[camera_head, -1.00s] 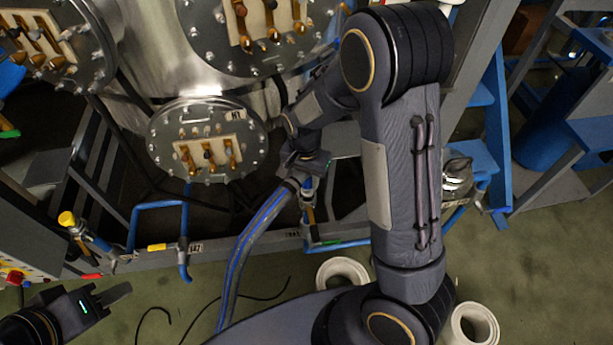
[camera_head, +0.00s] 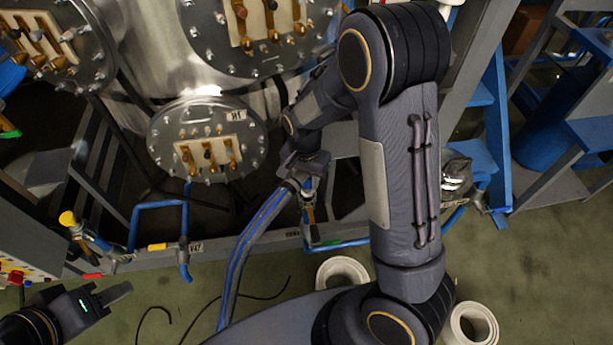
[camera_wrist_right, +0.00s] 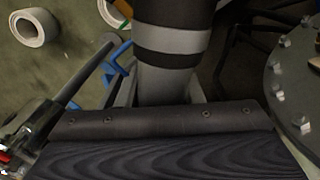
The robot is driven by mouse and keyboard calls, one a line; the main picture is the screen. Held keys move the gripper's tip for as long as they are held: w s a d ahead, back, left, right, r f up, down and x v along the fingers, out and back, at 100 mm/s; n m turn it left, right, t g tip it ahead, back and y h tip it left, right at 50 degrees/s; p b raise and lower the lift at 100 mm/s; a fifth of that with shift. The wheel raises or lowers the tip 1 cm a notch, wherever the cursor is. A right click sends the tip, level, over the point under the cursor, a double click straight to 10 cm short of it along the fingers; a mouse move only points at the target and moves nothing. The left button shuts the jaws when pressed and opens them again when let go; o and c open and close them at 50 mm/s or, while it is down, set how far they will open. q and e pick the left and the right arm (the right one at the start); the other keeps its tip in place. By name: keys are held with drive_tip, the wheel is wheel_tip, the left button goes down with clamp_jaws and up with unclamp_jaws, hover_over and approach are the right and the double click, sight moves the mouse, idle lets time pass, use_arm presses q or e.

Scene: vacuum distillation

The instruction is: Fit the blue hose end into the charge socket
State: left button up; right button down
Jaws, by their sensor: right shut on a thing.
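The hose (camera_head: 252,240) is dark with blue stripes. It rises from the floor at lower centre to my right gripper (camera_head: 297,172) in the head view. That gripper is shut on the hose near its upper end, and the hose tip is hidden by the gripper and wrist. The right wrist view shows a dark tube with a grey band (camera_wrist_right: 172,40) just ahead of the wrist; I cannot tell whether it is the hose. I cannot pick out the charge socket. My left gripper (camera_head: 120,292) is empty at lower left; its jaw gap is not clear.
Bolted round steel flanges (camera_head: 208,140) stand behind the right gripper. Blue pipes (camera_head: 160,207) and a valve with a yellow knob (camera_head: 68,219) are left of the hose. White rings (camera_head: 342,271) lie on the floor near my right arm. Blue steps (camera_head: 482,150) stand at right.

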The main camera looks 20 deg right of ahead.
sight(307, 187)
idle(0.3)
drive_tip(key=shift+f+b, duration=1.55)
drive_tip(key=shift+f, duration=0.7)
drive_tip(key=c, duration=0.9)
unclamp_jaws()
drive_tip(key=shift+w+a+r+p, duration=0.1)
drive_tip(key=shift+r+p, duration=0.75)
drive_tip(key=shift+r, duration=3.1)
drive_tip(key=shift+r, duration=0.15)
drive_tip(key=s+r+n+t+y+p, duration=0.2)
drive_tip(key=s+r+n+t+p, duration=0.1)
drive_tip(key=s+r, duration=0.7)
drive_tip(key=s+r+n+t+y+p, duration=0.2)
drive_tip(key=s+r+n+p, duration=0.3)
drive_tip(key=r, duration=0.9)
drive_tip(key=s+t+p, duration=0.1)
drive_tip(key=s+p, duration=0.2)
drive_tip(key=s, duration=0.1)
drive_tip(key=shift+s+r, duration=0.35)
drive_tip(key=shift+s, duration=0.05)
